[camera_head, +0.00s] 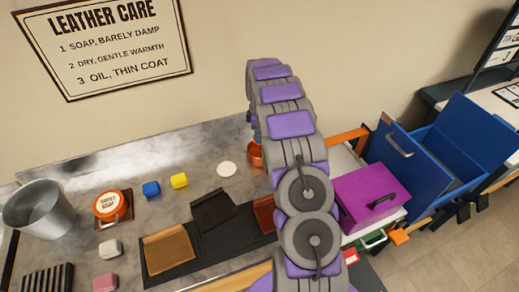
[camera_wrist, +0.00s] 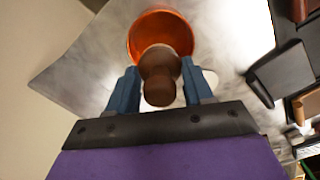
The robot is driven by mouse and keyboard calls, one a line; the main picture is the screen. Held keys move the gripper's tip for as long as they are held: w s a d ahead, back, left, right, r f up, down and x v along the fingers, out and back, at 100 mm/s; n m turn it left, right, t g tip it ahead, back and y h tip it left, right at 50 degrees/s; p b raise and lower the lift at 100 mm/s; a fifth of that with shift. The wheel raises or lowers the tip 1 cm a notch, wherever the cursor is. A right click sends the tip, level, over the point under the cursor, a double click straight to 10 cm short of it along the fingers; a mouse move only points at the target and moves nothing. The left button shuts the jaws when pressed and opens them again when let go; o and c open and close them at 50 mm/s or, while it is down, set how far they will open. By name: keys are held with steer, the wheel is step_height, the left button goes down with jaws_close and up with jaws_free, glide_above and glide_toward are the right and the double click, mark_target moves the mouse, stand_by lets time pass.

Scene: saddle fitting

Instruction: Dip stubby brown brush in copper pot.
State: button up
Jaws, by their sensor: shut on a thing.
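The copper pot (camera_wrist: 160,16) is at the top middle of the wrist view, its round orange mouth facing me. My gripper (camera_wrist: 161,82) is shut on the stubby brown brush (camera_wrist: 159,92). The brush's rounded handle end is toward the camera, and its far end overlaps the pot's mouth. The bristles are hidden, so I cannot tell how deep they reach. In the head view only a small part of the copper pot (camera_head: 255,154) shows, left of my purple and grey arm. My arm hides the gripper and brush there.
A white disc (camera_head: 227,169), a yellow block (camera_head: 179,181), a blue block (camera_head: 151,189) and a saddle soap tin (camera_head: 109,205) sit left of the pot. A metal bucket (camera_head: 38,209) stands far left. Dark and tan leather pieces (camera_head: 170,249) lie in front. A purple box (camera_head: 370,195) is right.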

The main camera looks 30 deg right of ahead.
steer(key=shift+r+p, duration=0.75)
steer(key=shift+r, duration=1.3)
